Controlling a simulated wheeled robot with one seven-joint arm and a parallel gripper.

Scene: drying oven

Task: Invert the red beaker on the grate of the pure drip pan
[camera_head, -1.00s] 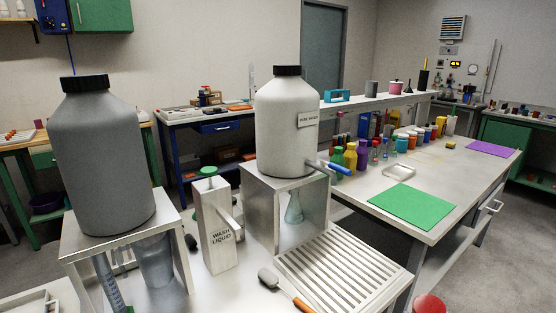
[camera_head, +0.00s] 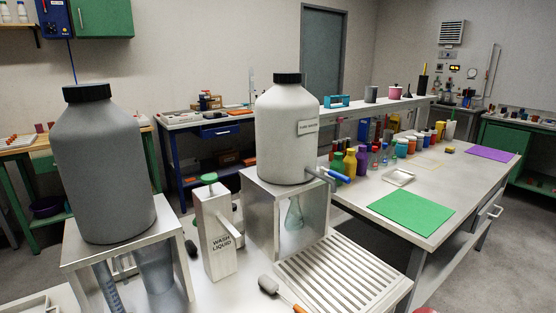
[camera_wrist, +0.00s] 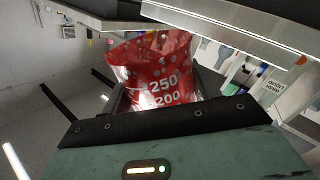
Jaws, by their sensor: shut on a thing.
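The red beaker (camera_wrist: 155,72) has white 250 and 200 markings and pale specks. My gripper (camera_wrist: 160,88) is shut on it in the wrist view, with dark jaws at either side. Its wide rim points to the top of that tilted picture; I cannot tell its true tilt in the room. In the head view only a sliver of red (camera_head: 425,310) shows at the bottom edge. The drip pan (camera_head: 335,272) with its slatted grate lies bare in front of the large white bottle (camera_head: 287,135). The beaker is apart from the grate, to its lower right in the head view.
The white bottle stands on a metal stand (camera_head: 262,205) with a blue-handled tap. A wash liquid box (camera_head: 215,235), a grey bottle (camera_head: 103,165) and an orange-handled brush (camera_head: 275,290) are left of the pan. The bench with a green mat (camera_head: 410,213) stands to the right.

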